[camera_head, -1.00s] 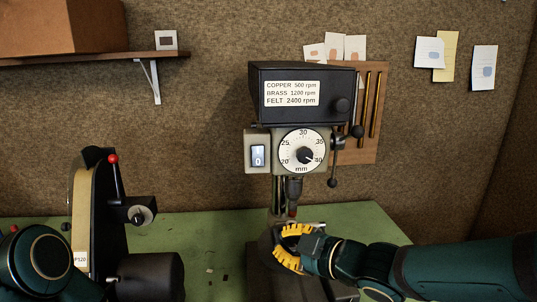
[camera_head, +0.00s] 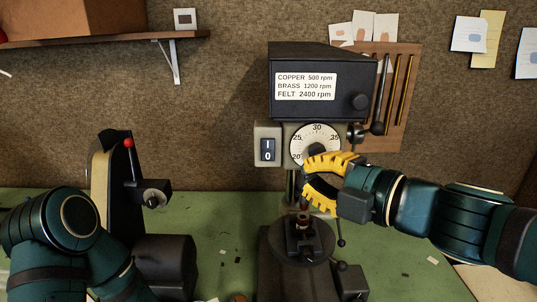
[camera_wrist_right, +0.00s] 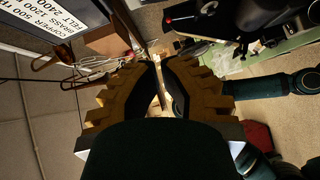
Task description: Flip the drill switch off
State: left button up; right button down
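The drill press (camera_head: 320,85) stands in the middle of the head view. Its black rocker switch (camera_head: 267,150), marked I above 0, is in a grey box left of the round dial. I cannot tell which side is pressed in. My right gripper (camera_head: 304,182) has yellow toothed fingers and is in front of the drill, below the dial and to the lower right of the switch, apart from it. Its fingers are partly open and empty; in the right wrist view a narrow gap shows between them (camera_wrist_right: 160,75). My left gripper is out of view.
A belt sander (camera_head: 103,190) with a red-knobbed lever stands at the left on the green bench (camera_head: 225,215). The drill's table (camera_head: 275,240) and a feed lever (camera_head: 376,127) are close to my right gripper. A wooden shelf (camera_head: 110,40) hangs at the upper left.

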aim_at(262, 155)
jog(key=x, duration=0.4)
jog(key=w+d+b+x, duration=0.1)
jog(key=x, duration=0.7)
jog(key=shift+w+d+f, duration=0.15)
jog(key=shift+w+d, duration=0.1)
jog(key=shift+w, duration=0.55)
jog(key=shift+f+b, duration=0.1)
jog(key=shift+b, duration=0.2)
jog(key=shift+f+b, duration=0.15)
jog(key=shift+b, duration=0.2)
jog(key=n+t+b, duration=0.1)
jog(key=b, duration=0.4)
jog(key=f+n+y+b, duration=0.1)
jog(key=b, duration=0.5)
jog(key=shift+w+d+t, duration=0.1)
jog(key=shift+w+t, duration=0.25)
jog(key=shift+t, duration=0.05)
jog(key=shift+r+n+y+b, duration=0.1)
jog(key=shift+n+y+b, duration=0.25)
jog(key=shift+b, duration=0.35)
jog(key=shift+w, duration=0.15)
